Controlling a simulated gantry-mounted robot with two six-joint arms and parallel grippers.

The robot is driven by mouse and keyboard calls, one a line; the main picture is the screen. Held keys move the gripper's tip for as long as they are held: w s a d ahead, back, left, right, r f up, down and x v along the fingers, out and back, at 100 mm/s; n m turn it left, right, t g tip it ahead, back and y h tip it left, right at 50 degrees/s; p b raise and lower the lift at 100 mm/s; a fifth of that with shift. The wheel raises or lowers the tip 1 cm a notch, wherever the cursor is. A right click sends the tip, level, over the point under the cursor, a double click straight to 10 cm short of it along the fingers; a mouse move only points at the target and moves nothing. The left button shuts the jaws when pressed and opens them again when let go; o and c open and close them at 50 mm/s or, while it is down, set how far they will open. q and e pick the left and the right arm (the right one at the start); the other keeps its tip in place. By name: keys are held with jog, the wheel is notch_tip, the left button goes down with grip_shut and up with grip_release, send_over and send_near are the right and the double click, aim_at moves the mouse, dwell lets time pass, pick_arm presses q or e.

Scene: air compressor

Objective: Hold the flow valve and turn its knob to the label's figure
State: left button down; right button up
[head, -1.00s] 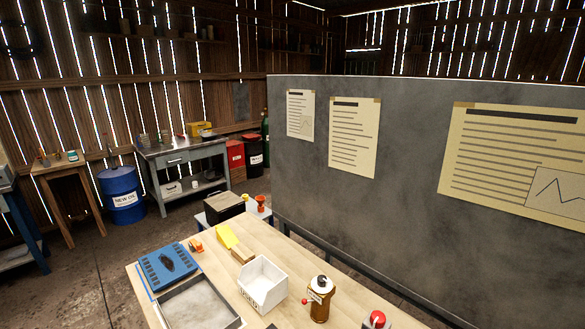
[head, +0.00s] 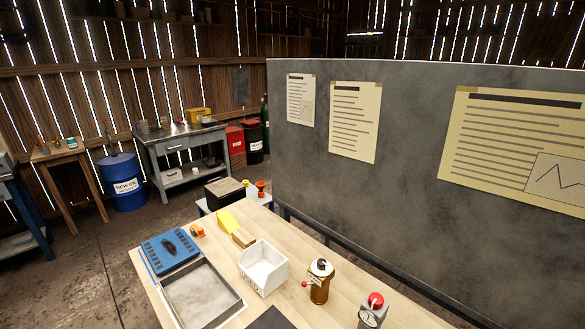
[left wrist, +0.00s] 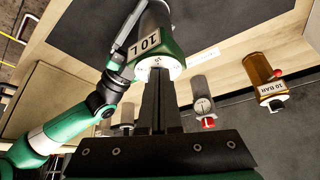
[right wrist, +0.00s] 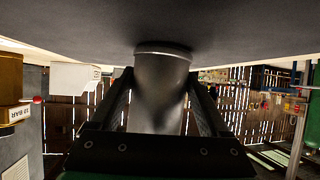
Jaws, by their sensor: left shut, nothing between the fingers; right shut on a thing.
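The flow valve shows in the left wrist view as a grey cylinder (left wrist: 153,28) with a "10 L" label, a green band and a white dial face. My left gripper (left wrist: 160,78) is shut and empty, its tips right in front of the dial. They hide part of the dial, and I cannot tell whether they touch it. In the right wrist view my right gripper (right wrist: 162,88) is shut around the valve's grey body (right wrist: 160,105), which meets a dark mat (right wrist: 70,25). Neither gripper shows in the head view.
An amber canister (head: 320,287) labelled "10 BAR" and a grey device with a red knob (head: 373,310) stand on the table near the valve. A white bin (head: 264,270), a grey tray (head: 203,295) and a blue plate (head: 170,250) lie further left. A partition stands behind.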

pick_arm(q)
jog(key=shift+a, duration=0.35)
pick_arm(e)
jog(key=shift+s, duration=0.1)
pick_arm(q)
notch_tip(320, 180, up, 6)
dwell(0.3)
pick_arm(e)
jog(key=o, duration=1)
